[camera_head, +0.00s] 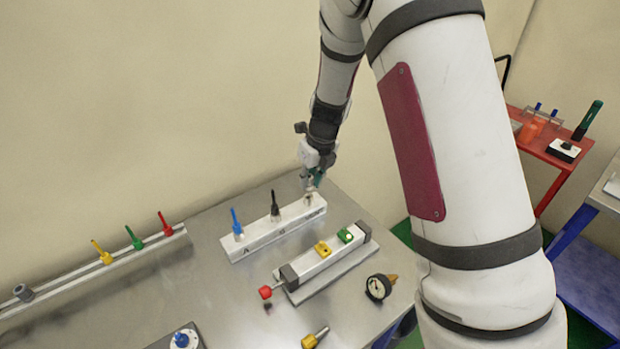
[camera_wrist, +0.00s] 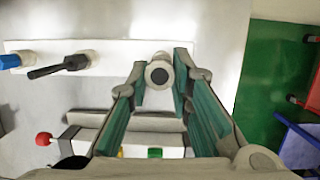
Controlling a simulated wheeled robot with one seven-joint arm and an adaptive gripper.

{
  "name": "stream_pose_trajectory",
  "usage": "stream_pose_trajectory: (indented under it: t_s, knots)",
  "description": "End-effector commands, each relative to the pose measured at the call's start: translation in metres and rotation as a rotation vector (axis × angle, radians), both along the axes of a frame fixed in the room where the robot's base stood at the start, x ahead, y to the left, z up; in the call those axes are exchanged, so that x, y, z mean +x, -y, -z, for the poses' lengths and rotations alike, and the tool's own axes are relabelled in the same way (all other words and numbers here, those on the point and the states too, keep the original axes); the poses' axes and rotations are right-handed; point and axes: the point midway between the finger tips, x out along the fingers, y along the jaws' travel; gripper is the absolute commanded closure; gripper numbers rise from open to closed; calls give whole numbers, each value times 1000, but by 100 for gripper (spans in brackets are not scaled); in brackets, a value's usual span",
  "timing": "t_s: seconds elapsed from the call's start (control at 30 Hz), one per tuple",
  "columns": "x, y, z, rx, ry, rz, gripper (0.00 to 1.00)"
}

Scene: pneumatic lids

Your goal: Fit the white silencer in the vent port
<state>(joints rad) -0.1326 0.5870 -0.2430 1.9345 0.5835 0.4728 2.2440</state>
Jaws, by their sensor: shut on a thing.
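The white silencer (camera_wrist: 159,72) is between my fingertips in the wrist view, seen end-on as a pale round body with a dark centre. My gripper (camera_wrist: 160,82) is shut on it. In the head view my gripper (camera_head: 312,184) points down at the right end of the white port block (camera_head: 268,233), where the vent lettering is. The block also shows in the wrist view (camera_wrist: 112,52). The silencer and fingers hide the vent port, so I cannot tell whether the silencer is in it or just above it.
A blue fitting (camera_head: 236,222) and a black one (camera_head: 275,204) stand in the block's other ports. In front lie a cylinder (camera_head: 322,258) with a red knob, a gauge (camera_head: 378,287) and a yellow-ended fitting (camera_head: 314,338). A rail (camera_head: 85,272) with coloured fittings runs left.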

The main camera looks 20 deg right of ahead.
Motion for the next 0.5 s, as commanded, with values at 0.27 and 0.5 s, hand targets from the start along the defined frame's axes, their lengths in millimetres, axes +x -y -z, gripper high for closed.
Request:
stream_pose_trajectory:
  t_s: [0.27,0.5]
  knots:
    - [0,0,4,0,0,0,100]
    - [0,0,9,0,0,-1,100]
